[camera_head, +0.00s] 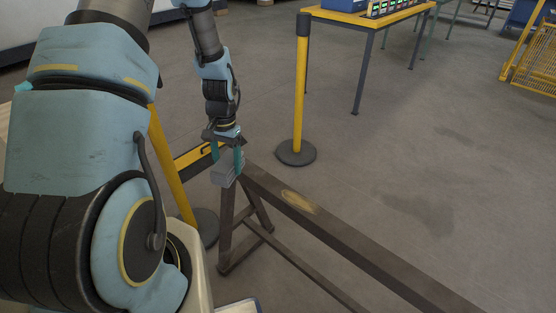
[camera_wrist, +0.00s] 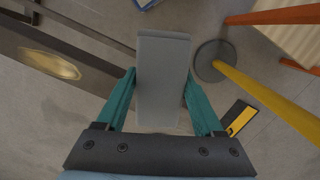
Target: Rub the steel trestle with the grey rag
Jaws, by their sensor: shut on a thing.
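The steel trestle (camera_head: 360,235) is a long dark brown beam on splayed legs, running from the centre to the lower right in the head view. A pale yellowish patch (camera_head: 300,202) lies on its top face; the patch also shows at the left of the wrist view (camera_wrist: 50,64). In the wrist view the rag (camera_wrist: 162,75) sits between the teal fingers, beside the beam's end. I cannot tell whether the rag touches the trestle.
A yellow post (camera_head: 300,95) on a round dark base stands behind the trestle, and another yellow post (camera_head: 172,165) stands left of it. A yellow-topped table (camera_head: 370,17) is at the back. The floor right of the beam is clear.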

